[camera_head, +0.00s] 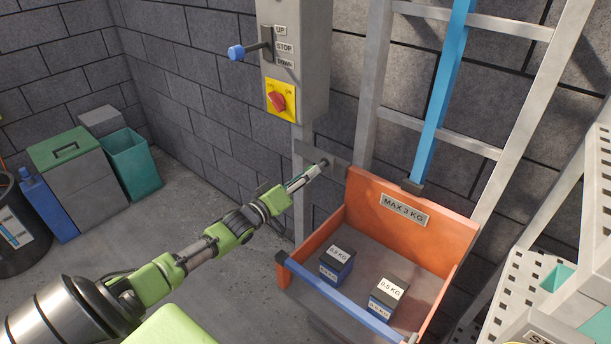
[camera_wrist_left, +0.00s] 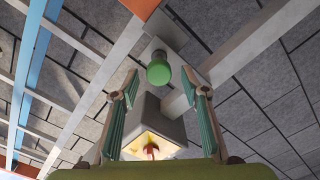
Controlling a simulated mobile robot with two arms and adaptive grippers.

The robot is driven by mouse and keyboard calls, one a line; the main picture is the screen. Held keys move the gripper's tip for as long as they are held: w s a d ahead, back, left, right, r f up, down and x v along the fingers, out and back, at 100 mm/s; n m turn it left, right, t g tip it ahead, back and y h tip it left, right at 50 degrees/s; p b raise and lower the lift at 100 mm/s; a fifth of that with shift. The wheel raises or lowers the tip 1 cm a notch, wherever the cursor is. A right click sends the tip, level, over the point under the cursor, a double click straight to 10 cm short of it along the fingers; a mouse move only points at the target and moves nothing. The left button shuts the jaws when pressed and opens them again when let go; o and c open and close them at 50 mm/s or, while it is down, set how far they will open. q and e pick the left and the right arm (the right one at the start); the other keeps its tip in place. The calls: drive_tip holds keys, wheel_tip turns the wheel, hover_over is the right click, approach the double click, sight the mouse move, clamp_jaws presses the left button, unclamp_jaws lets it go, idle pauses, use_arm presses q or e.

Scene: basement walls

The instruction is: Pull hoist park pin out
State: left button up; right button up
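The hoist park pin shows in the left wrist view as a round green knob (camera_wrist_left: 158,72) on a grey bracket. My left gripper (camera_head: 308,176) reaches toward that bracket (camera_head: 335,154), which juts from the post below the control box. In the left wrist view, its two green-padded fingers (camera_wrist_left: 163,96) stand apart, with the knob seen between and beyond them. I see no finger touching the knob. In the head view the gripper largely covers the knob. The orange hoist tray (camera_head: 455,236), marked MAX 3 KG, sits to the right, below the blue rail (camera_head: 440,95). My right gripper is not in view.
The control box (camera_head: 313,60) carries a blue-ended lever (camera_head: 237,52) beside UP, STOP and DOWN, plus a red switch (camera_head: 277,101) on yellow. Two weights (camera_head: 337,264) (camera_head: 388,294) stand in the tray behind a blue front bar (camera_head: 335,297). Bins (camera_head: 131,163) stand left; a perforated stand (camera_head: 505,290) is right.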

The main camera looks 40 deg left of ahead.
use_arm(q)
drive_tip(key=s+a, duration=0.1)
drive_tip(key=s, duration=1.1)
idle(0.7)
drive_tip(key=s+d+f+m+g+y, duration=0.1)
drive_tip(key=s+f+g, duration=0.3)
drive_tip(key=f, duration=0.8)
drive_tip(key=s+f+m+g+y, duration=0.1)
drive_tip(key=s+f+g, duration=0.1)
drive_tip(key=s+f, duration=0.75)
drive_tip(key=s+d+f+m+g+y, duration=0.1)
drive_tip(key=s+f+g, duration=0.1)
drive_tip(key=f, duration=1.2)
drive_tip(key=s+d+f+m+g, duration=0.2)
drive_tip(key=s+d+f, duration=0.4)
drive_tip(key=s, duration=0.4)
drive_tip(key=s+d+f+m+g+h, duration=0.1)
drive_tip(key=s+d+f+m+g, duration=0.2)
drive_tip(key=s+d+f, duration=0.3)
drive_tip(key=s+d+f+m+g, duration=0.2)
drive_tip(key=s+d+f+g, duration=0.2)
drive_tip(key=s, duration=0.9)
drive_tip(key=d+f, duration=0.3)
drive_tip(key=shift+s+m, duration=0.3)
